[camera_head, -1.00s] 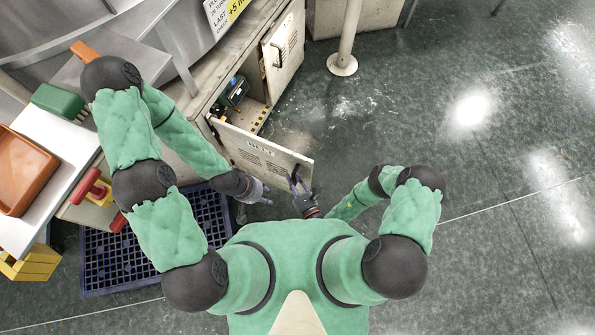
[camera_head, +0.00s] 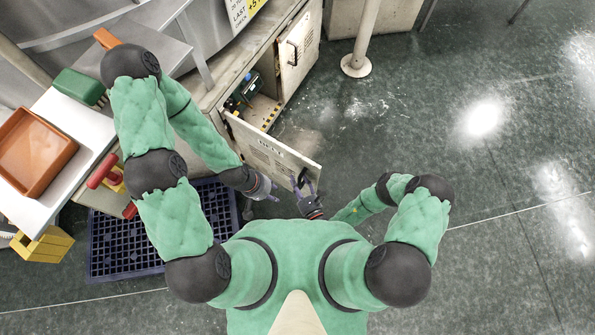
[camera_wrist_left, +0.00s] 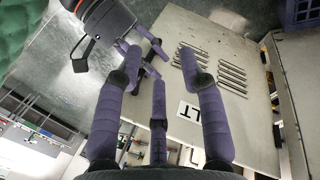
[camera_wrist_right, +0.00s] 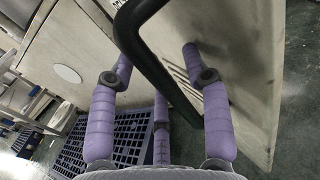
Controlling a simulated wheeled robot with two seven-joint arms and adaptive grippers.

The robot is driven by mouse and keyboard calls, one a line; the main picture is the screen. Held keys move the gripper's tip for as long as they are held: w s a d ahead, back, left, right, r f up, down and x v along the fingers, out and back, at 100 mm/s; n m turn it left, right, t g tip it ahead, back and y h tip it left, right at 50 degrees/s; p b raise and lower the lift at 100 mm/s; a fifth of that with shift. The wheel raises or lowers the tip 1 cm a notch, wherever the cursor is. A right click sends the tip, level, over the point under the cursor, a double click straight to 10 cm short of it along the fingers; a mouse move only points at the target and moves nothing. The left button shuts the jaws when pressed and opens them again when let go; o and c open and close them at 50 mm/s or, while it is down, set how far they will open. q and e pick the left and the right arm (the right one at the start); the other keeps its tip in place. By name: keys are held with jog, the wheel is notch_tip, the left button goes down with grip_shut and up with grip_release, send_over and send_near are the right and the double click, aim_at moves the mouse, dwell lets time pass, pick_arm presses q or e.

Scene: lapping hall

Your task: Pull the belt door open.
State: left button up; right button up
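The belt door (camera_head: 275,150) stands swung out from the cabinet, its lettered face toward me. In the left wrist view its pale panel (camera_wrist_left: 216,100) shows vent slots and the end of its label. A black bar handle (camera_wrist_right: 150,50) crosses the right wrist view in front of the door panel (camera_wrist_right: 235,60). My right gripper (camera_head: 300,180) is at the door's free edge, fingers spread, the handle passing between them; I see no clear grip. My left gripper (camera_head: 268,188) is open and empty before the door's outer face; its fingers (camera_wrist_left: 155,75) are spread over the panel. Contact is unclear.
The open cabinet (camera_head: 262,110) shows green equipment and striped edging inside. A second door (camera_head: 297,50) with a handle and a post (camera_head: 358,55) stand beyond. A blue grate (camera_head: 120,255) and yellow crate (camera_head: 45,245) lie left. The floor at right is clear.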

jog(key=shift+d, duration=0.1)
jog(key=shift+v, duration=1.3)
jog(key=v, duration=0.9)
jog(key=shift+s, duration=0.2)
